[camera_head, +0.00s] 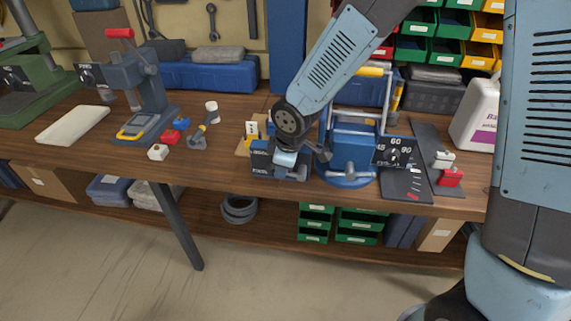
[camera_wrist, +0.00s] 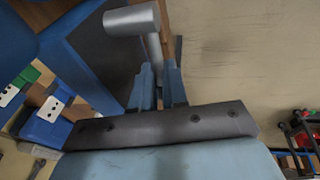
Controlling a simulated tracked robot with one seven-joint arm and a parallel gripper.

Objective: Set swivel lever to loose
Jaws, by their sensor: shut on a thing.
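A blue bench device (camera_head: 352,150) with a round blue base stands near the front edge of the workbench. In the wrist view a silver lever (camera_wrist: 153,50) with a thick cylindrical head crosses between the light blue fingers of my gripper (camera_wrist: 158,88), and the fingers are shut on it. In the head view my gripper (camera_head: 290,160) reaches down at the left side of the blue device. My arm and wrist hide the lever there, so its exact angle cannot be told.
A dark dial panel (camera_head: 395,152) and a dark plate with a red and white block (camera_head: 451,177) sit right of the device. A grey press (camera_head: 150,95) and small coloured parts stand left. A white jug (camera_head: 475,115) stands at the far right. Open floor lies in front.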

